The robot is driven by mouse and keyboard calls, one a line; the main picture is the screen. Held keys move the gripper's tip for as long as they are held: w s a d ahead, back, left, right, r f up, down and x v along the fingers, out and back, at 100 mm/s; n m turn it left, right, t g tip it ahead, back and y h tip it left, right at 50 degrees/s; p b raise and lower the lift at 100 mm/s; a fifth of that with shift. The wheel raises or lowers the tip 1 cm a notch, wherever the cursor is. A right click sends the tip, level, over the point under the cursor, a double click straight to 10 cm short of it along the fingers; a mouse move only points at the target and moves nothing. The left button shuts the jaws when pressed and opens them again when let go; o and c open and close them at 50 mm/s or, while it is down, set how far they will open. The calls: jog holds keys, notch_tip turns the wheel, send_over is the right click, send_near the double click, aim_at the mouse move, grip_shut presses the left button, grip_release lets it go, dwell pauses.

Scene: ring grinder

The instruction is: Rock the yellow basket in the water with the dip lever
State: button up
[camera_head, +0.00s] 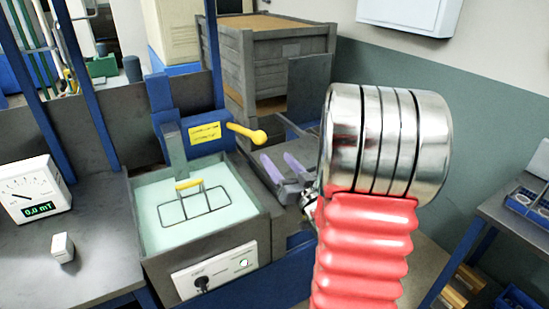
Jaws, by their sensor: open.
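The dip lever (248,134) has a yellow handle and sticks out to the right from the blue column above the tank. A wire basket (195,205) with a yellow grip bar (189,183) hangs in the pale water of the grey tank (265,228). My gripper (276,167) has purple-tipped fingers and is open. It is to the right of the tank, below and right of the lever handle, apart from it. My red and metal arm hides part of the gripper's base.
A white meter (35,190) reading 0.0 mT and a small white block (62,247) stand on the bench left of the tank. A wooden crate (280,60) stands behind. A bench (515,215) with blue trays is at the right.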

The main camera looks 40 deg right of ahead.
jog(key=shift+s+a+f, duration=0.1)
jog(key=shift+s+a, duration=0.05)
jog(key=shift+s, duration=0.3)
jog(key=a+r+n+g, duration=0.2)
jog(key=a+g, duration=0.5)
jog(key=a, duration=0.6)
jog(key=s+a+f+n+g+y, duration=0.1)
jog(key=s+a+n+g+y, duration=0.2)
jog(key=s+a, duration=1.5)
jog(key=g+y, duration=0.1)
jog(key=g, duration=0.2)
jog(key=shift+a, duration=0.15)
